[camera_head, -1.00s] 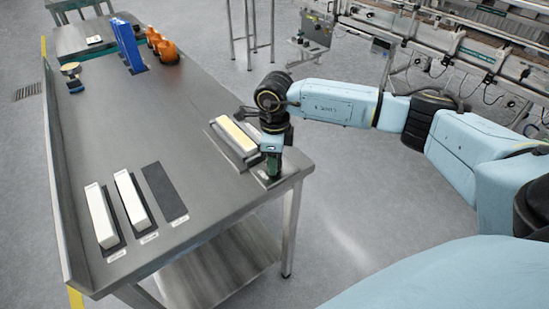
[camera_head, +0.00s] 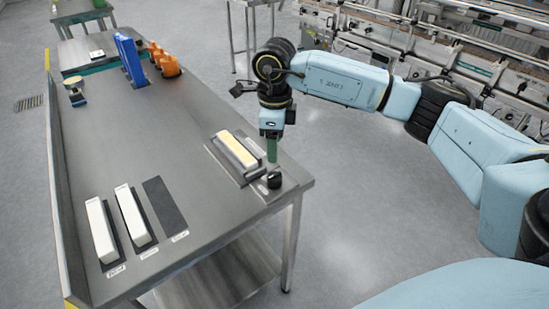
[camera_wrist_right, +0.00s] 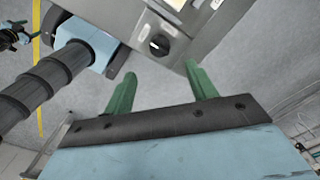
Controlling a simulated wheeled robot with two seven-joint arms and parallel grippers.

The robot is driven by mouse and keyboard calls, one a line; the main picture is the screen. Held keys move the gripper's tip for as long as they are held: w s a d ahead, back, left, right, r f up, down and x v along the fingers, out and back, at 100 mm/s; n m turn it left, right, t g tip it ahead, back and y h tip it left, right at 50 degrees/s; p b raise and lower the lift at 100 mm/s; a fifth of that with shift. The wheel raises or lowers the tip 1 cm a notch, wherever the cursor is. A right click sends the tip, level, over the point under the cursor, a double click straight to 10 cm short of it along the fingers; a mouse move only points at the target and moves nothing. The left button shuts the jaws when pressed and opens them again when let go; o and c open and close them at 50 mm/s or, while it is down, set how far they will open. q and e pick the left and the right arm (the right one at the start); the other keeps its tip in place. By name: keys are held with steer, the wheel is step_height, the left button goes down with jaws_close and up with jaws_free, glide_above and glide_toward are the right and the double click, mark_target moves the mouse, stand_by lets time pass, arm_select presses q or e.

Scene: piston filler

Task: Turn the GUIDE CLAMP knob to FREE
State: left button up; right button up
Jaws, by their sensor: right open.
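The GUIDE CLAMP knob (camera_head: 274,179) is a small black knob on a dark plate near the table's right corner. It also shows in the right wrist view (camera_wrist_right: 159,45), with a white mark on its face; its lettering is too small to read. My right gripper (camera_head: 272,160) points down just above the knob, apart from it. In the wrist view its green fingers (camera_wrist_right: 160,72) are spread with nothing between them, and the knob shows beyond the gap. A small dark and green shape at the wrist view's left edge may be my left gripper (camera_wrist_right: 14,38); its jaws are unclear.
A grey holder with a cream-topped block (camera_head: 236,149) sits beside the knob. White bars (camera_head: 101,230) on dark pads lie at the table's near left, beside an empty dark pad (camera_head: 165,205). Blue (camera_head: 129,60) and orange (camera_head: 163,60) parts stand farther back. The table's middle is clear.

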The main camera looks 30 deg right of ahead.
steer(key=shift+r, duration=1.4)
